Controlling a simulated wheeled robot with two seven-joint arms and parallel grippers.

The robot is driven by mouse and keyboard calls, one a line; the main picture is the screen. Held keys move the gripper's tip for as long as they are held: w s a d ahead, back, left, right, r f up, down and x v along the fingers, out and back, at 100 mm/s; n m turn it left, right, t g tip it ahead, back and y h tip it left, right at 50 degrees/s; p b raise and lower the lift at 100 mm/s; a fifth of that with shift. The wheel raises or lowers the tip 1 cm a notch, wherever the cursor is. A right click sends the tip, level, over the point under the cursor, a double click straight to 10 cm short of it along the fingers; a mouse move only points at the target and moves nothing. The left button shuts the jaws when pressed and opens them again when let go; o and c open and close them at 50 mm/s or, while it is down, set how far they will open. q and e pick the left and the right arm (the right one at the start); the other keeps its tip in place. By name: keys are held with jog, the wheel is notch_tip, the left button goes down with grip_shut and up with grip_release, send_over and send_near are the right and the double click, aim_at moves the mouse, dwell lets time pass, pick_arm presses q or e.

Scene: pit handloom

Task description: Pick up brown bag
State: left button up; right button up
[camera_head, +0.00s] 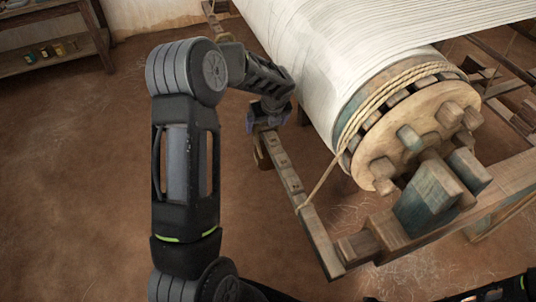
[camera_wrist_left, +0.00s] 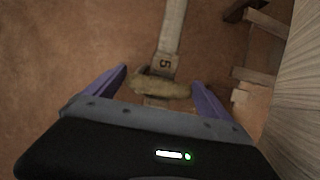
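A small brownish-yellow bag-like object (camera_wrist_left: 163,87) lies across a narrow wooden beam in the left wrist view, between my left gripper's two purple fingers. It nearly spans the gap, and I cannot tell whether either finger touches it. My left gripper (camera_wrist_left: 160,77) is open. In the head view my left gripper (camera_head: 267,117) is over the loom's side beam (camera_head: 290,180), and the bag cannot be made out clearly there. My right gripper is not in view; only a dark part of my arm shows at the bottom right of the head view.
The loom's large roller (camera_head: 345,60), wound with white cloth and rope (camera_head: 385,92), stands close right of my left gripper. Its wooden end (camera_head: 420,145) has protruding blocks. A wooden shelf (camera_head: 55,40) stands at the far left. The brown floor at left is clear.

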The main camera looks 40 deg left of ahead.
pick_arm(q)
jog(key=c, duration=1.5)
jog(key=shift+w+r, duration=0.15)
jog(key=shift+c, duration=0.4)
jog(key=shift+r, duration=0.2)
jog(key=shift+r+p, duration=0.4)
jog(key=shift+r, duration=1.1)
jog(key=shift+a+r, duration=0.1)
jog(key=shift+a, duration=0.05)
jog(key=s+a+p, duration=0.1)
jog(key=s+a, duration=0.9)
jog(key=s, duration=0.5)
jog(key=shift+w, duration=0.1)
